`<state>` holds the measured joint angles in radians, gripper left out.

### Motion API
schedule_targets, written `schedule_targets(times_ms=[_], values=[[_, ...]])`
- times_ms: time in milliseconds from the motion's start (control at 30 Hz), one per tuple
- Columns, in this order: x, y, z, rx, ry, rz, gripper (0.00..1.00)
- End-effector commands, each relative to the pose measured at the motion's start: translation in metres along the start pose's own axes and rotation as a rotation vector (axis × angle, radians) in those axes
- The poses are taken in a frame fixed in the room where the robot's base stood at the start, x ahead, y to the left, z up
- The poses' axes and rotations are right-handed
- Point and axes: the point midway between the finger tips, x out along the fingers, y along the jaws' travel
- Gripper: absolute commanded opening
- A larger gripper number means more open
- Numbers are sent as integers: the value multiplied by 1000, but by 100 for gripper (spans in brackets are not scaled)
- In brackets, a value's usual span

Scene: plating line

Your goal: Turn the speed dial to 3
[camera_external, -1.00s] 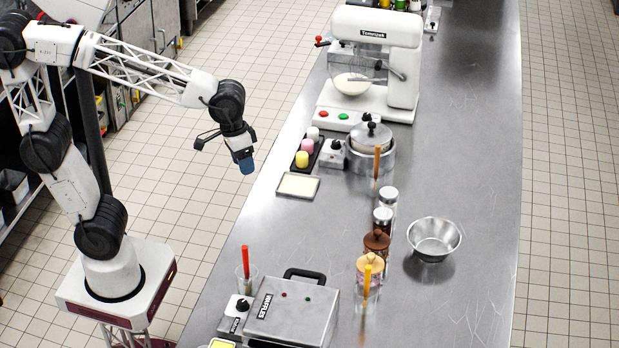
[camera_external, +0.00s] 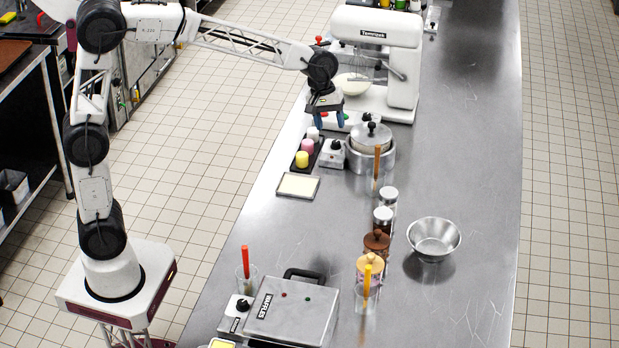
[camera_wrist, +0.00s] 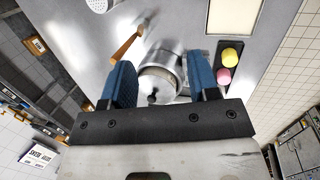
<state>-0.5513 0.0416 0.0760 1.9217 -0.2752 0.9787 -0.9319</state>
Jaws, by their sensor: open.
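The white stand mixer (camera_external: 402,62) stands at the back of the counter. The dial's setting is too small to read. My gripper (camera_external: 330,121) is open and empty, pointing down over the front edge of the mixer base, left of the dial. In the wrist view, its two blue fingers (camera_wrist: 160,80) are spread apart, with the lidded pot (camera_wrist: 158,72) visible between them. The dial cannot be made out there.
The lidded pot (camera_external: 371,162) and a small box with a black knob (camera_external: 333,152) stand just in front of the mixer. A dark tray (camera_external: 296,165) holds coloured cups. A waffle maker (camera_external: 292,310), jars and a metal bowl (camera_external: 434,238) are nearer.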

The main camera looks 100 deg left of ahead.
Motion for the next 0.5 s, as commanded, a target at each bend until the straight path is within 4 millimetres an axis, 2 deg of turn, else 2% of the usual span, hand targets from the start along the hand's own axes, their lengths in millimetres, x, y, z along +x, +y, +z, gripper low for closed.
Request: schedule_targets(times_ms=[33,200,500], values=[[4,6,-19,-49,-4,2,55],[13,21,-75,-214,-14,14,55],[33,36,-182,-504,-36,36,55]])
